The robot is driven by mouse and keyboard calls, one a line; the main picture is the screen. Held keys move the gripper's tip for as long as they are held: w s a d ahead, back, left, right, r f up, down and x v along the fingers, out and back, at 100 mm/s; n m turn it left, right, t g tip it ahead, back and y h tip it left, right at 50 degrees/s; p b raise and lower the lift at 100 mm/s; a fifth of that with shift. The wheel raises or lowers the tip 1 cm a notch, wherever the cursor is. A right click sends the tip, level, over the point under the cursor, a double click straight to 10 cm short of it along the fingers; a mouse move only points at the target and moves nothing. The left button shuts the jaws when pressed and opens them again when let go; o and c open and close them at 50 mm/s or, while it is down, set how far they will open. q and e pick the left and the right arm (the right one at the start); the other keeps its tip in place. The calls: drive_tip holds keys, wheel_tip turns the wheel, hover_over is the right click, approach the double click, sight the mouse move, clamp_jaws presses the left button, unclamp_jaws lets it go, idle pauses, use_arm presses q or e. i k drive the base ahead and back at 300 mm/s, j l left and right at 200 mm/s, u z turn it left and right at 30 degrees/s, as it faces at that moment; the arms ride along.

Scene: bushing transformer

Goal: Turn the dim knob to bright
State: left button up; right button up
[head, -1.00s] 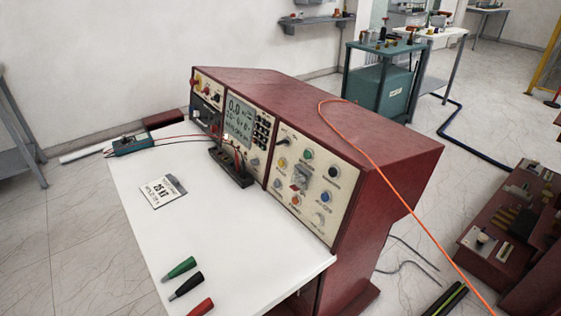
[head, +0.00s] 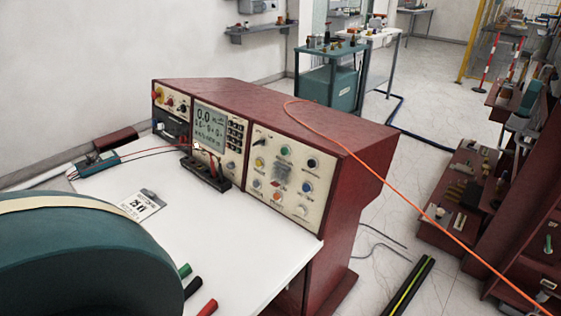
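The red control console (head: 345,165) stands on the white table (head: 225,240). Its right panel (head: 270,160) has several coloured round buttons or knobs and a blurred grey control (head: 280,175) in the middle. A small round knob (head: 231,166) sits below the keypad beside the lit display (head: 210,125). The far left panel (head: 172,100) has red and yellow controls. The labels are too small to read, so I cannot tell which knob is the dim one or how it is set. Neither of my grippers is in view.
A large rounded teal shape with a cream band (head: 65,203) covers the table's left front. Green and red probes (head: 207,307) lie beside it. A black terminal block (head: 205,172) and a white card (head: 141,205) are on the table. An orange cable (head: 385,176) drapes over the console.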

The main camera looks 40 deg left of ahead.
sight(231, 165)
drive_tip(key=j+z, duration=0.1)
drive_tip(key=z, duration=0.3)
drive_tip(key=k+z, duration=0.15)
drive_tip(key=z, duration=0.25)
drive_tip(key=k+j+z, duration=0.1)
drive_tip(key=z, duration=0.3)
drive_tip(key=k+z, duration=0.1)
drive_tip(key=z, duration=0.3)
drive_tip(key=k+j+z, duration=0.2)
drive_tip(key=k+z, duration=0.3)
drive_tip(key=k+j+z, duration=0.1)
drive_tip(key=k+z, duration=0.2)
drive_tip(key=z, duration=0.15)
drive_tip(key=k+j+u, duration=0.15)
drive_tip(key=k+u, duration=0.25)
drive_tip(key=k+j+u, duration=0.3)
drive_tip(key=k+u, duration=0.15)
